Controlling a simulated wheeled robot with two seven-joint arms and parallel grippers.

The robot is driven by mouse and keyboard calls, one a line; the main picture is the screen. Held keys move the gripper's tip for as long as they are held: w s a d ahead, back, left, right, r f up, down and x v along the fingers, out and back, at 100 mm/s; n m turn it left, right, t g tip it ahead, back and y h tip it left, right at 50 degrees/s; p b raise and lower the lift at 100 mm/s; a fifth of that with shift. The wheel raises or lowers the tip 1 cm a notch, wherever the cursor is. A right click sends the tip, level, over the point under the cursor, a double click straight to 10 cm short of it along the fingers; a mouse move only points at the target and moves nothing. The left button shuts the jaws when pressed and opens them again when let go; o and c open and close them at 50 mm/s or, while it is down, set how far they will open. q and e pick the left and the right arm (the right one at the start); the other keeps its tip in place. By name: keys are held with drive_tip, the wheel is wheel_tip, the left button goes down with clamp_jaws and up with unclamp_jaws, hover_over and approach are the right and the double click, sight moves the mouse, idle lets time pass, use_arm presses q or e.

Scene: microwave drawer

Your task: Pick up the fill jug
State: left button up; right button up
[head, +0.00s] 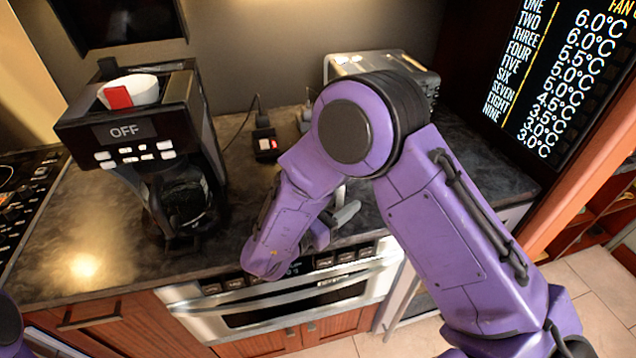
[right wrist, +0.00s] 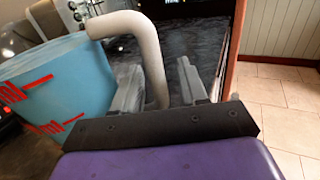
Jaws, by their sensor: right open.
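The fill jug (right wrist: 60,85) is light blue with red markings and a thick white handle (right wrist: 152,60). It fills the left of the right wrist view. My right gripper (right wrist: 158,72) is open, with one grey finger on each side of the handle's upright part. I cannot tell whether either finger touches it. In the head view my right gripper (head: 343,214) shows only in part beside my purple forearm, over the counter's front edge. My arm hides most or all of the jug there. My left gripper is out of view.
A black coffee maker (head: 165,150) reading OFF stands on the dark counter (head: 85,225) at left. A small device with a red display (head: 267,146) and a toaster (head: 365,65) stand farther back. A steel drawer unit (head: 285,297) sits below the counter.

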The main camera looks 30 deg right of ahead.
drive_tip(key=shift+a, duration=0.15)
clamp_jaws()
drive_tip(key=shift+r, duration=0.1)
idle(1.1)
